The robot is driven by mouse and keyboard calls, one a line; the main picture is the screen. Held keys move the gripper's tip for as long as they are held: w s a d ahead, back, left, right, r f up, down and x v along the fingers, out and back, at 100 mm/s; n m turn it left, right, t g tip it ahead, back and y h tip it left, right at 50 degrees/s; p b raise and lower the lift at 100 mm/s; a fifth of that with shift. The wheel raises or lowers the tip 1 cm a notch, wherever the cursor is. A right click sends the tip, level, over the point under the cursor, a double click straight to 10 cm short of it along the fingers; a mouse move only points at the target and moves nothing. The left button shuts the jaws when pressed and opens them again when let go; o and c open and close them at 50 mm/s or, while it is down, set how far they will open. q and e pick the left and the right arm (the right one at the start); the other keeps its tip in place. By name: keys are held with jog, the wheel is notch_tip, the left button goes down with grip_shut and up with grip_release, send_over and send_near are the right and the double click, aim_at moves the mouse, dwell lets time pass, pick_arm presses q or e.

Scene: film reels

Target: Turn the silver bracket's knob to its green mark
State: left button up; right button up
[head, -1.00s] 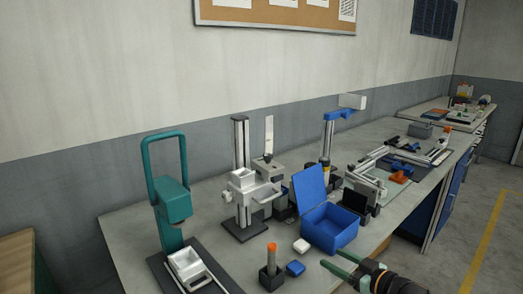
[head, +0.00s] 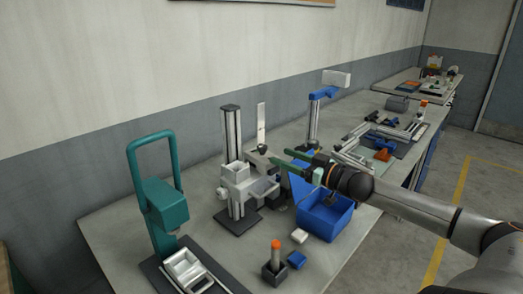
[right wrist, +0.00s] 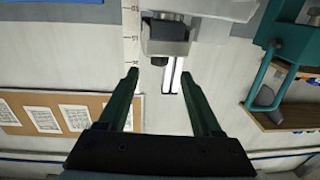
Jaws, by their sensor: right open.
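A silver stand (head: 233,150) with an upright grooved column on a dark base carries a light grey carriage (head: 235,172) with a tilted tray-like part. It may be the silver bracket; I cannot make out a knob or a green mark on it. My right gripper (head: 279,158) has green fingers and is open and empty. My left gripper is out of view.
An open blue box (head: 325,222) stands below my right forearm. A teal press (head: 165,205) stands at the left. A small post with an orange top (head: 275,258), a blue block (head: 296,260) and a white block (head: 299,236) lie in front. A blue-armed stand (head: 314,120) is behind.

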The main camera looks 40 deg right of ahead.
aim_at(266, 147)
jog(key=shift+w+a+b, duration=0.2)
jog(key=shift+w+b, duration=0.85)
jog(key=shift+w, duration=0.85)
jog(key=shift+w+a+r, duration=0.1)
jog(key=shift+w+a, duration=0.1)
jog(key=shift+w, duration=0.95)
jog(key=shift+w+p, duration=0.55)
jog(key=shift+w, duration=0.1)
jog(key=shift+w+a, duration=0.2)
jog(key=shift+w, duration=0.4)
grip_shut()
